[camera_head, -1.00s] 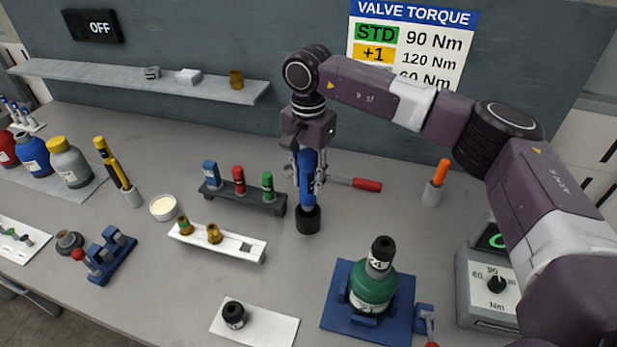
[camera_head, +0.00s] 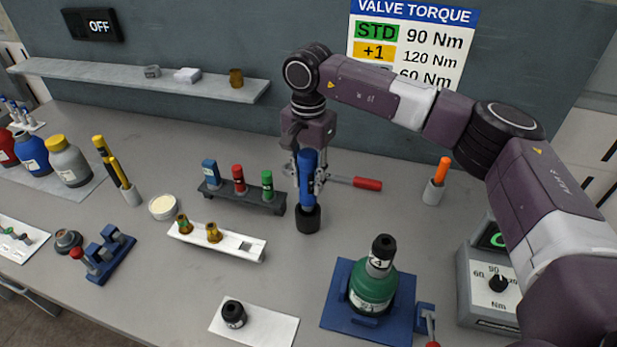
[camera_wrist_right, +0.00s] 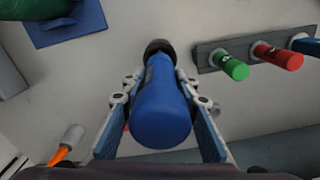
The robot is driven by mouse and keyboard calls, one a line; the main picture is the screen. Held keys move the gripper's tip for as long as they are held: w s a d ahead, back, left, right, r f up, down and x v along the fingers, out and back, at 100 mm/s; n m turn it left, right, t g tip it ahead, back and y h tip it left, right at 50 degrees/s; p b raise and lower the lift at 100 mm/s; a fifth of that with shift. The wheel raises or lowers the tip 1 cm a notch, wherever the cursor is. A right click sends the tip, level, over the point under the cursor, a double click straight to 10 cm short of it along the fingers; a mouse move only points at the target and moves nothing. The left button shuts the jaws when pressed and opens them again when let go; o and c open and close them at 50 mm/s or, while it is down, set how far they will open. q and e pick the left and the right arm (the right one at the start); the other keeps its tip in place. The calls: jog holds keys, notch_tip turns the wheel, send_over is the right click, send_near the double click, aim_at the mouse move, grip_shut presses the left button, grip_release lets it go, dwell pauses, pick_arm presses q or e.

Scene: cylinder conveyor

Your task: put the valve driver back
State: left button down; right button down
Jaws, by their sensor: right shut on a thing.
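The valve driver (camera_head: 306,182) is a blue upright tool whose lower end is in a black round holder (camera_head: 307,220) on the table. My right gripper (camera_head: 307,178) is shut around its blue body. In the right wrist view the blue driver (camera_wrist_right: 162,108) sits between the two fingers of my right gripper (camera_wrist_right: 160,92), with the black holder (camera_wrist_right: 159,47) at its far end. Whether the driver's lower end touches the bottom of the holder is hidden. My left gripper is not in view.
A dark rack (camera_head: 240,200) with blue, red and green pieces stands left of the driver. A red-handled tool (camera_head: 367,184) lies just behind right. A green bottle (camera_head: 373,286) sits on a blue base (camera_head: 337,315) in front. A white tray (camera_head: 232,249) lies front left.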

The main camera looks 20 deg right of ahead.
aim_at(309, 198)
jog(key=shift+f+b, duration=2.25)
jog(key=shift+f, duration=0.8)
jog(key=c, duration=1.5)
grip_release()
jog(key=shift+r, duration=0.1)
jog(key=shift+o, duration=0.3)
jog(key=shift+s, duration=0.1)
jog(key=shift+r+p, duration=1.6)
jog(key=shift+r, duration=1.35)
